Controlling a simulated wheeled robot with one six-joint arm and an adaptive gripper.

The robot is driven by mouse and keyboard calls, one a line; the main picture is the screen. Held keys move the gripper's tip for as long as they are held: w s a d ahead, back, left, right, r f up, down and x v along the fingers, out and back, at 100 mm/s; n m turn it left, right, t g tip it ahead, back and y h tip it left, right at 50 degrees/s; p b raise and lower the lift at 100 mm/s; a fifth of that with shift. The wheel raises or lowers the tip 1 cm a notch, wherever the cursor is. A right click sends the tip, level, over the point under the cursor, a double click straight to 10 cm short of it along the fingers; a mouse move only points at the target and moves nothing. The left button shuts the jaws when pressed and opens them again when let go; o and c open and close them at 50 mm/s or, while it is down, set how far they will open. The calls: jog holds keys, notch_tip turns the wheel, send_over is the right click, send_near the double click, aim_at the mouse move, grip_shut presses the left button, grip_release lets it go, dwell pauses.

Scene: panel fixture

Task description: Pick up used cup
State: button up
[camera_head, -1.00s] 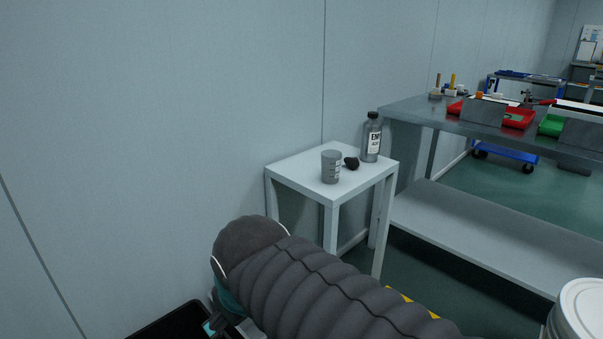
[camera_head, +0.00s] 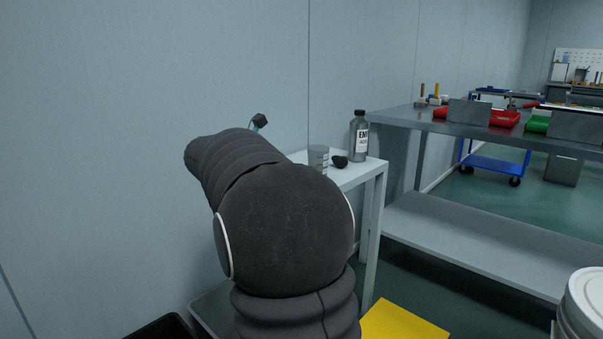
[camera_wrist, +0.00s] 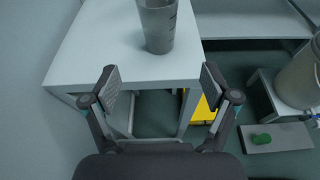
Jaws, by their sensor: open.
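The used cup is a grey, tapered cup (camera_head: 319,157) with dark markings, upright on a small white table (camera_head: 352,178). In the head view my arm hides its lower left part. In the wrist view the cup (camera_wrist: 157,27) stands near the table's edge, cut off by the top of the picture. My gripper (camera_wrist: 161,82) is open and empty, its two fingers apart below the cup in that view and not touching it. In the head view my arm hides nearly all of the gripper.
A dark lump (camera_head: 339,162) and a labelled grey bottle (camera_head: 358,137) stand right of the cup. A metal workbench (camera_head: 480,128) with red and green bins is farther right. A wall (camera_head: 130,80) closes the left side. A yellow object (camera_head: 402,322) lies low beside the table.

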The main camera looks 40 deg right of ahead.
jog(key=b+x, duration=0.2)
jog(key=x, duration=1.2)
jog(key=shift+w+r, duration=0.1)
jog(key=c, duration=1.3)
